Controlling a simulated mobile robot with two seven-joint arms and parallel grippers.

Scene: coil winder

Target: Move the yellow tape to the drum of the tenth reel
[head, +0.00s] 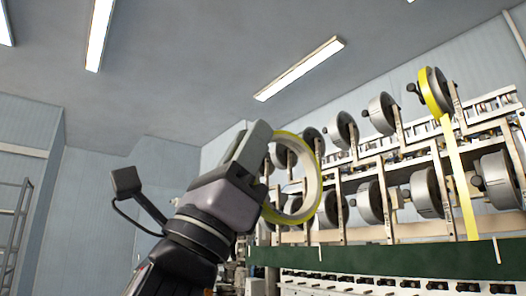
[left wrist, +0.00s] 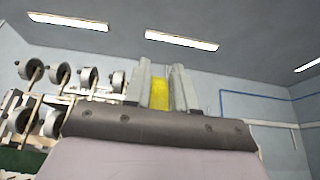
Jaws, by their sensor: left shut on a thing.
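My left gripper (head: 262,150) is shut on the yellow tape (head: 309,200), a wide yellow roll with a pale inner core. It holds the roll raised in front of the winder's left part. In the left wrist view the yellow tape (left wrist: 157,94) shows between the two grey fingers of my left gripper (left wrist: 160,85). Grey reel drums stand in two rows on the winder, among them an upper drum (head: 381,113) and a lower drum (head: 427,193). I cannot tell which is the tenth reel. The held roll overlaps the left drums in the head view. My right gripper is out of view.
Another yellow tape (head: 433,92) sits on an upper right reel, its strip (head: 459,185) hanging down. White brackets (head: 400,135) stick out between the drums. A green rail (head: 385,261) runs below. A metal rack (head: 15,235) stands at far left. Air left of my arm is open.

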